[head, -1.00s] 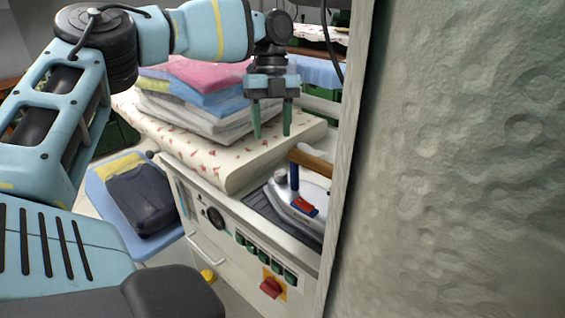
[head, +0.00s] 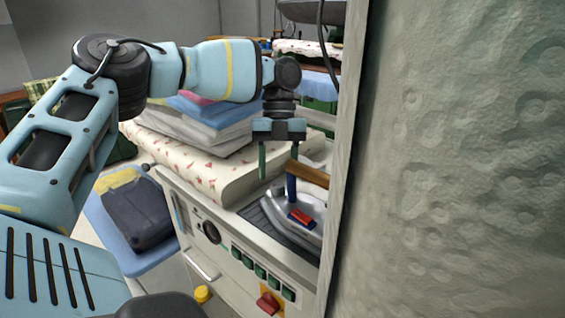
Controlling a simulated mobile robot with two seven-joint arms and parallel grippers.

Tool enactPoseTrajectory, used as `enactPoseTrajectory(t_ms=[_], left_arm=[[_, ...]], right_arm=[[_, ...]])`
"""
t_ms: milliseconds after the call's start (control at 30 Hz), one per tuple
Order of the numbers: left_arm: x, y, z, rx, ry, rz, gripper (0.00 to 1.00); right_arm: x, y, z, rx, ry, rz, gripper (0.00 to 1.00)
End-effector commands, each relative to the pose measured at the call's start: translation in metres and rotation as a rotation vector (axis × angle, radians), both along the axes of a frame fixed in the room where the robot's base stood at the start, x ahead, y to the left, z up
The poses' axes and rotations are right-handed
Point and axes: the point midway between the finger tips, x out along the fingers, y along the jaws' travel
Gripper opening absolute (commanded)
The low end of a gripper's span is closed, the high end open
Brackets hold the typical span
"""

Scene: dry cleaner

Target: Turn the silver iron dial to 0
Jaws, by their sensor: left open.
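The silver iron (head: 284,213) rests on a dark ribbed pad (head: 258,222) at the right end of the white ironing station. It has a wooden handle (head: 312,173), a blue post and a red part on top. Its dial cannot be made out clearly; my left gripper's fingers are in front of that area. My left gripper (head: 278,172) is open and empty and points down with two green fingers. In the picture it overlaps the back of the iron and handle; I cannot tell whether it touches. My right gripper is not in view.
A textured grey wall or pillar (head: 450,170) fills the right side and cuts off part of the iron. Folded cloths (head: 200,125) lie on the flowered ironing pad (head: 190,165). The station front has a gauge (head: 211,232), green switches and a red knob (head: 268,303).

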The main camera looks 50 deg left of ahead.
Motion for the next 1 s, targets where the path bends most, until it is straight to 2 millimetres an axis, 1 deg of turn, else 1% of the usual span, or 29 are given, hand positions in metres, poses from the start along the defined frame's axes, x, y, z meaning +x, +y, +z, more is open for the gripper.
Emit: enactPoseTrajectory(t_ms=[33,100,200,533,567,867,900,1000], left_arm=[[-0.002,-0.002,-0.006,0.000,0.001,0.000,0.49],[-0.004,-0.003,-0.013,0.000,0.000,0.001,0.49],[-0.006,-0.005,-0.020,0.001,0.001,0.001,0.49],[-0.006,-0.006,-0.023,0.000,-0.001,0.001,0.49],[-0.006,-0.006,-0.023,0.000,-0.001,0.001,0.46],[-0.007,-0.006,-0.023,0.001,0.001,0.002,0.07],[-0.007,-0.006,-0.023,0.001,0.001,0.002,0.04],[-0.007,-0.006,-0.023,0.001,0.001,0.005,0.04]], right_arm=[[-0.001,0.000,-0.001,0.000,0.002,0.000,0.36],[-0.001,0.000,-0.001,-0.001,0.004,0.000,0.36],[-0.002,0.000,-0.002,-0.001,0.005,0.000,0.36],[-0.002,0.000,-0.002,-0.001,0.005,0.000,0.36],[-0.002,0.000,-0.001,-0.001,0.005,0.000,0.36],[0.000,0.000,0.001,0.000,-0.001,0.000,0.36],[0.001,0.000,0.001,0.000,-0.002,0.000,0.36],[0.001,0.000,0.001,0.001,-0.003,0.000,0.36]])
